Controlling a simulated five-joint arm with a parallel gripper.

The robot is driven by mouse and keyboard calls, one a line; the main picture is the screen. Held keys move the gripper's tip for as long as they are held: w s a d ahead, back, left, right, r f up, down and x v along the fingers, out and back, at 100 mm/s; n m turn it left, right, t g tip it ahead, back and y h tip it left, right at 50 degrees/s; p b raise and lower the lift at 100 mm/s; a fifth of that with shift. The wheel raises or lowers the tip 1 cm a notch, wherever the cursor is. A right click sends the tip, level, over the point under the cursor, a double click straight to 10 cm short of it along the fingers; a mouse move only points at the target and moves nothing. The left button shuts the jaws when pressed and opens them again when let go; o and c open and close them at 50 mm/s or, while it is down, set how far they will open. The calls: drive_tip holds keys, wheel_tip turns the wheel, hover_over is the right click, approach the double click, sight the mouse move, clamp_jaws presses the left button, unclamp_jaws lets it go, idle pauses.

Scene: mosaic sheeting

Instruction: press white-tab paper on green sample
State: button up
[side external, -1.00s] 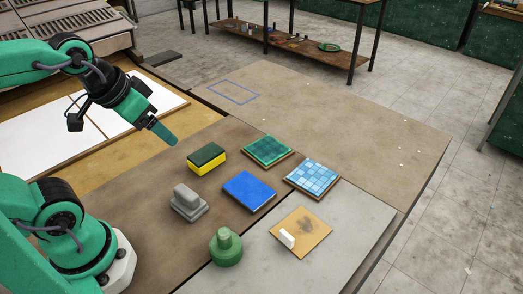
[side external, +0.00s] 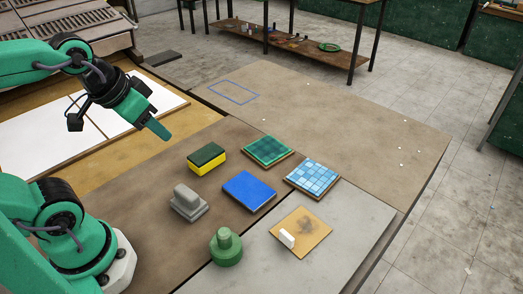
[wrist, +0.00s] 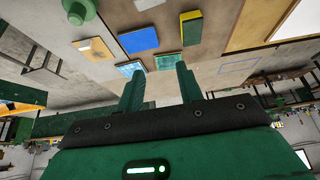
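The white-tab paper (side external: 304,228) is a tan square with a dark smudge, lying flat on the grey board; its white tab (side external: 287,238) stands up at the left edge. It also shows in the wrist view (wrist: 97,50). The green sample (side external: 268,149) is a green tiled square on a brown backing, beside the blue tiled sample (side external: 314,175). In the wrist view the green sample (wrist: 168,62) shows just beyond the fingertips. My gripper (wrist: 159,80) is open and empty, its two fingers apart. In the side view my gripper (side external: 160,130) is raised left of the samples, touching nothing.
A yellow and dark green sponge (side external: 206,157), a blue pad (side external: 249,191), a grey handled block (side external: 188,203) and a green knobbed piece (side external: 226,249) stand nearby. A blue outlined rectangle (side external: 233,92) marks the clear far part of the table.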

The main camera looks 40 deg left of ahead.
drive_tip(key=m+g, duration=0.6)
drive_tip(key=m, duration=1.3)
hover_over(284, 231)
drive_tip(key=f, duration=1.6)
drive_tip(key=shift+a, duration=0.25)
drive_tip(key=shift+d+f, duration=0.25)
drive_tip(key=shift+d, duration=0.05)
drive_tip(key=shift+f, duration=1.3)
drive_tip(key=shift+f, duration=0.1)
